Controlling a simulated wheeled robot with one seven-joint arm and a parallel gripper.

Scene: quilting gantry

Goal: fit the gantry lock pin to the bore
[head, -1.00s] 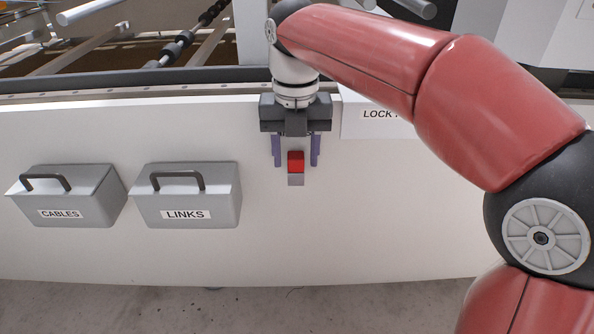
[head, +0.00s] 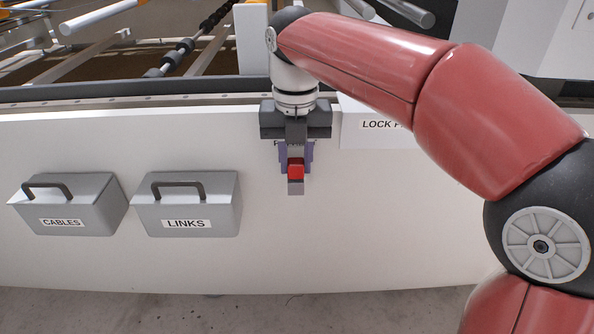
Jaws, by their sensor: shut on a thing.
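The lock pin, a narrow red and grey piece (head: 296,171), shows against the white panel below my wrist, with grey above and below its red part. My gripper (head: 296,162) points down, and its two purple fingers are shut on the piece from left and right. The piece looks upright. I cannot tell whether its lower grey end is part of it or a holder. A white plate (head: 365,139) at the right reads "LOCK P", the rest hidden behind my arm. I cannot make out the bore.
Two grey boxes, marked CABLES (head: 68,206) and LINKS (head: 186,205), sit on the white panel (head: 260,260) at the left. A dark rail with rollers and bars runs behind the panel top. Part of a label shows behind my gripper. The panel below the gripper is clear.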

